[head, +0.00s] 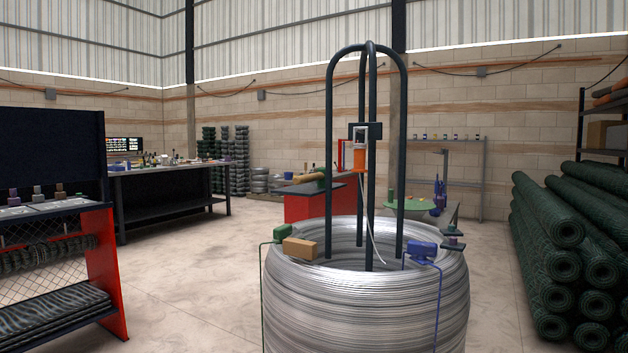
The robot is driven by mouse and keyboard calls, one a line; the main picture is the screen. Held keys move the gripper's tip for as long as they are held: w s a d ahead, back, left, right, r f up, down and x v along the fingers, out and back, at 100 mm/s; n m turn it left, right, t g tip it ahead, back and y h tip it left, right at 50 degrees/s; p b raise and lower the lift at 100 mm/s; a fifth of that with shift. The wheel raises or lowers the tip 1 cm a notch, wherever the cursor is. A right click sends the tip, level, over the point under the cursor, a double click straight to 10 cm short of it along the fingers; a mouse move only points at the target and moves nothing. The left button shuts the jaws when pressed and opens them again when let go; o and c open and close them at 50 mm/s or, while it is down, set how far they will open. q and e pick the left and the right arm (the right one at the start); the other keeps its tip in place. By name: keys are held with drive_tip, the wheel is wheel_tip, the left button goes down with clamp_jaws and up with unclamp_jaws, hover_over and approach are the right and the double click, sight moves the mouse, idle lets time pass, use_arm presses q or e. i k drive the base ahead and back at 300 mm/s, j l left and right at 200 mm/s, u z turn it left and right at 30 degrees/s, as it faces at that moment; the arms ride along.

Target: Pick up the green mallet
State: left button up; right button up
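I cannot make out a thing that is clearly the green mallet. A small green block-shaped item (284,233) sits on the left rim of a large silver wire coil (366,310), beside a tan block (300,249). A thin dark green line hangs from it down the coil's side, and I cannot tell whether it is a mallet. Many small items on the far workbench (170,168) are too small to tell apart. Neither of my grippers shows in the head view.
The coil, with a tall dark hoop frame (331,130), stands close in front. A blue clamp-like item (421,250) is on its right rim. A red-sided shelf (107,262) stands at left, dark green mesh rolls (550,230) at right. Floor (195,275) between shelf and coil is clear.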

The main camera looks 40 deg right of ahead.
sight(320, 177)
drive_tip(key=z, duration=1.55)
